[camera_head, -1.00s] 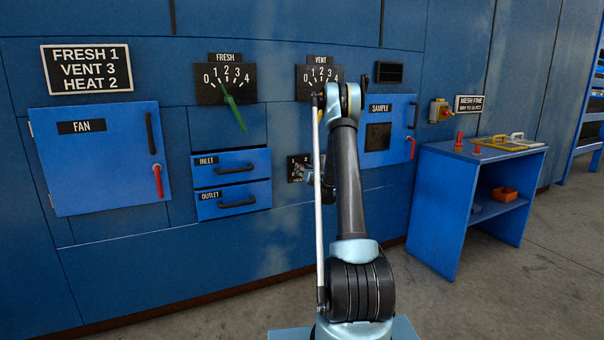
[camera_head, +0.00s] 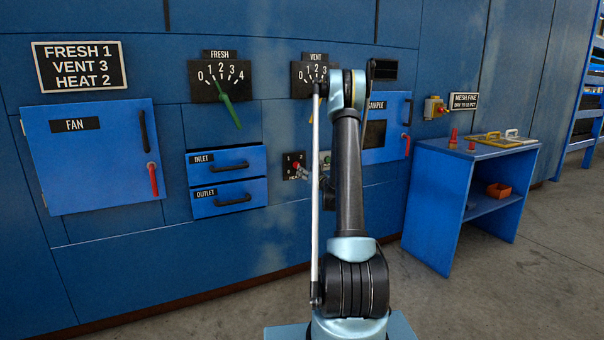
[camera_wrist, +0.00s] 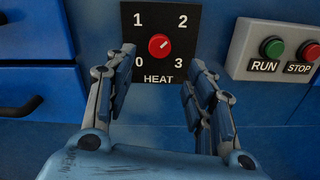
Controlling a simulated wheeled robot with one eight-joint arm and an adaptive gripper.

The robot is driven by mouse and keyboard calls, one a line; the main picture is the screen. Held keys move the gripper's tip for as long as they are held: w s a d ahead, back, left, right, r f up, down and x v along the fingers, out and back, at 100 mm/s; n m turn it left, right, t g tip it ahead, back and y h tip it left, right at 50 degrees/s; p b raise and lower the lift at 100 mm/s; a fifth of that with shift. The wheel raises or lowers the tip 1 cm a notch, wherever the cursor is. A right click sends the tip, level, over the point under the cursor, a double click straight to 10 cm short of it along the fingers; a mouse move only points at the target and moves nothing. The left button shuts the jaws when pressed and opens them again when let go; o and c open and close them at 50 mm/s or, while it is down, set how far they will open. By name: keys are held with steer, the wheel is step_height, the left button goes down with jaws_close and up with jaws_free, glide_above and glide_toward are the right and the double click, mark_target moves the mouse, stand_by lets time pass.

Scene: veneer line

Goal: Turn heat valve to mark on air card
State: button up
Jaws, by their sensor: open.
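The heat valve is a small red round knob (camera_wrist: 159,45) on a black plate (camera_wrist: 178,14) marked 0, 1, 2, 3 and HEAT. Its white line points up and right, toward the 2. The knob also shows in the head view (camera_head: 296,165). The air card (camera_head: 80,66) at upper left reads FRESH 1, VENT 3, HEAT 2. My gripper (camera_wrist: 161,60) is open and empty, its fingers spread to the left and right below the knob, not touching it in the picture. In the head view my arm hides part of the panel around it.
A box with a green RUN button (camera_wrist: 272,47) and a red STOP button (camera_wrist: 308,51) is close right of my fingers. Drawers INLET (camera_head: 228,161) and OUTLET (camera_head: 228,197) are left of the plate. A blue bench (camera_head: 437,205) stands to the right.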

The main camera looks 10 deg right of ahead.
steer(key=shift+v, duration=1.2)
steer(key=s+a+r+n+g+y, duration=0.2)
steer(key=s+a+r+n+g, duration=0.2)
steer(key=s+a+r+n, duration=0.45)
steer(key=s+a+n+g, duration=0.2)
steer(key=s+n, duration=0.4)
steer(key=s, duration=0.3)
steer(key=s+a+n+g, duration=0.2)
steer(key=s+n, duration=0.3)
steer(key=s, duration=0.4)
steer(key=s+d+f+n+g+h, duration=0.2)
steer(key=s+d+f+n, duration=0.1)
steer(key=s, duration=0.8)
steer(key=s+d+f+n+g+h, duration=0.2)
steer(key=s+f+n, duration=0.3)
steer(key=s, duration=0.7)
steer(key=s+d+f+n+g+h, duration=0.3)
steer(key=s+n, duration=0.4)
steer(key=s, duration=0.4)
steer(key=shift+s+d+f+h, duration=0.3)
steer(key=shift+d+f, duration=0.05)
steer(key=shift+f, duration=0.15)
